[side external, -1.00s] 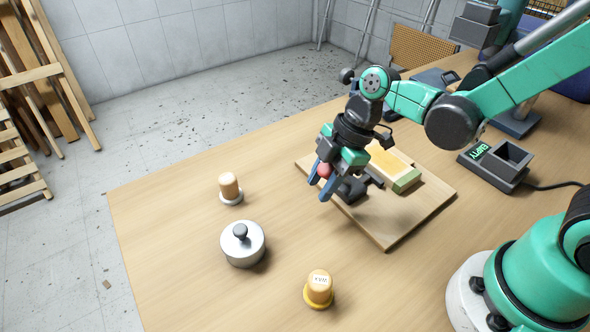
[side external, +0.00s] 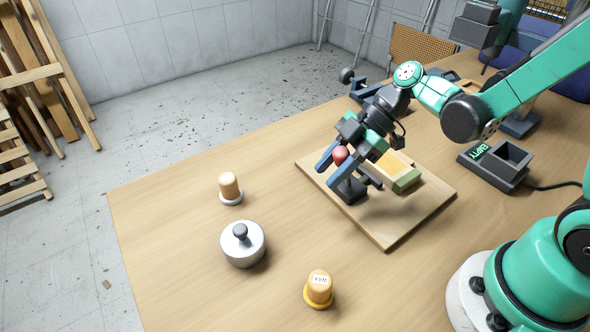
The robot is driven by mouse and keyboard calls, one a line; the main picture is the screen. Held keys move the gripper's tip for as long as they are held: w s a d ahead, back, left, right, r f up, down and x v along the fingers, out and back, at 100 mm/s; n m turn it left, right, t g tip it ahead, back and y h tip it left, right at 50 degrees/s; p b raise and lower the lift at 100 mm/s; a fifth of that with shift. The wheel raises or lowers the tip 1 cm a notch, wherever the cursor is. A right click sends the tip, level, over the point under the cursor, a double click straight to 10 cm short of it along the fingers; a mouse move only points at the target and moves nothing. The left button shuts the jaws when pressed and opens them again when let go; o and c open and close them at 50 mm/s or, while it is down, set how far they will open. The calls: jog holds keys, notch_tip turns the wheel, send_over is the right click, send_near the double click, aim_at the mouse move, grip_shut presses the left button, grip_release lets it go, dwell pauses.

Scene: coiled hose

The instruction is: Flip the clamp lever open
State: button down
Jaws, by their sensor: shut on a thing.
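The clamp (side external: 352,190) is a small black device on the wooden board (side external: 388,238). Its lever ends in a red knob (side external: 340,155), which stands above the black base. My gripper (side external: 326,177) is shut on the red knob, with one blue finger on each side of it. The fingers slant down to the left and their tips reach past the knob. The gripper body and fingers hide most of the lever's shaft.
A yellow and green block (side external: 406,182) lies on the board behind the clamp. A silver lidded pot (side external: 243,247) and two cork-coloured stoppers (side external: 229,187) (side external: 319,288) stand on the table. A grey box with an "EMPTY" display (side external: 494,165) is at right. The table's left front is mostly clear.

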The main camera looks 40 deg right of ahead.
jog(key=shift+s+d+r+y, duration=0.15)
jog(key=shift+d+y, duration=0.2)
jog(key=shift+y, duration=0.35)
jog(key=shift+w+d+r+y, duration=0.1)
jog(key=shift+d+r+y, duration=0.1)
jog(key=shift+d+y, duration=0.35)
jog(key=shift+s+d+r+y, duration=0.1)
jog(key=shift+d+r+y, duration=0.1)
jog(key=shift+y, duration=0.65)
jog(key=c, duration=0.5)
grip_release()
jog(key=shift+d, duration=0.1)
jog(key=shift+c, duration=0.2)
jog(key=shift+d, duration=0.1)
jog(key=shift+v, duration=2.7)
